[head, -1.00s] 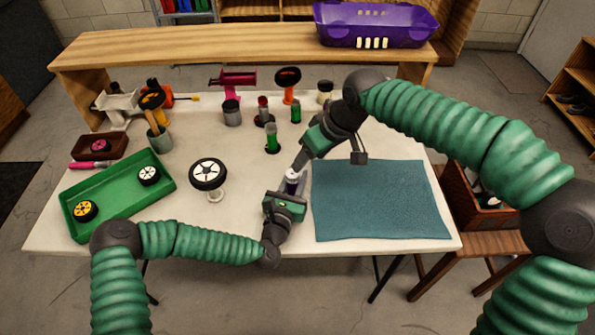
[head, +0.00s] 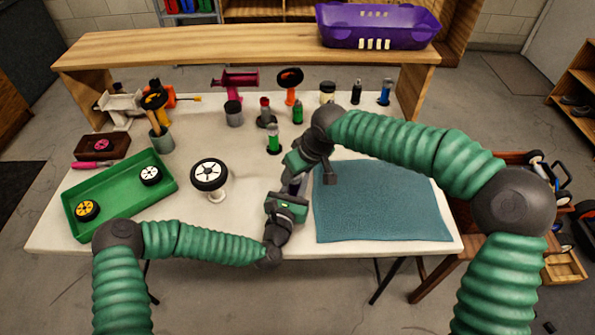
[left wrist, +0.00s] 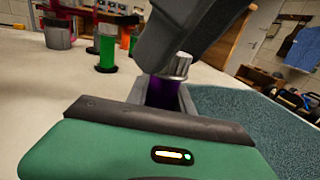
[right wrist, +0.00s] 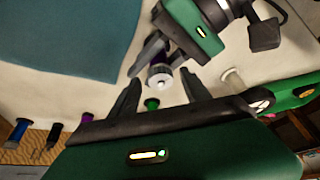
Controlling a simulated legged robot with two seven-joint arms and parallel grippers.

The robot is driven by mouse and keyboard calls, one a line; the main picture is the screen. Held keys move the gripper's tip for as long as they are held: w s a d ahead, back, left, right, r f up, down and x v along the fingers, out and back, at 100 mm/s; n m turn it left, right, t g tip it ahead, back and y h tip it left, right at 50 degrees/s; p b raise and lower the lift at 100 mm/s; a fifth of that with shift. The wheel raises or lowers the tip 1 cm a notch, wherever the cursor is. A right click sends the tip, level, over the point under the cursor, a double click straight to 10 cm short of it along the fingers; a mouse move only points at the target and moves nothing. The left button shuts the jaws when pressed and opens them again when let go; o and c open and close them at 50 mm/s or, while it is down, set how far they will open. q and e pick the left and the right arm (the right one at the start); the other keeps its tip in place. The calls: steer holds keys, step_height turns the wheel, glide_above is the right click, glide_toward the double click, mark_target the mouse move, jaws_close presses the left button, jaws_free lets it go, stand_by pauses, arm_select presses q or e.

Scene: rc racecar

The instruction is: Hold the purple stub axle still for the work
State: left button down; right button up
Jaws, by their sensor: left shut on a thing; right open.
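The purple stub axle (left wrist: 162,92) stands upright in the left wrist view with a ribbed silver piece (left wrist: 177,66) at its top. My left gripper (head: 289,192) is shut on it near the table's front edge, left of the blue mat. In the right wrist view, the axle (right wrist: 158,60) shows between the left fingers, its round silver end facing the camera. My right gripper (right wrist: 160,92) is open, its two fingers spread on either side of that end and apart from it. In the head view the right gripper hides most of the axle.
The blue mat (head: 380,205) lies to the right. A white wheel on a stand (head: 210,175) is to the left, beside a green tray (head: 120,190) holding two wheels. Several bottles and holders stand behind, including a green one (head: 274,140). A wooden shelf (head: 240,45) spans the back.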

jaws_close()
steer(key=shift+a+m+h, duration=0.1)
steer(key=shift+m+h, duration=0.5)
steer(key=shift+m, duration=1)
jaws_free()
steer(key=shift+s, duration=0.1)
steer(key=shift+r, duration=0.1)
steer(key=v, duration=1.1)
steer(key=shift+s+r, duration=0.25)
steer(key=shift+s, duration=0.15)
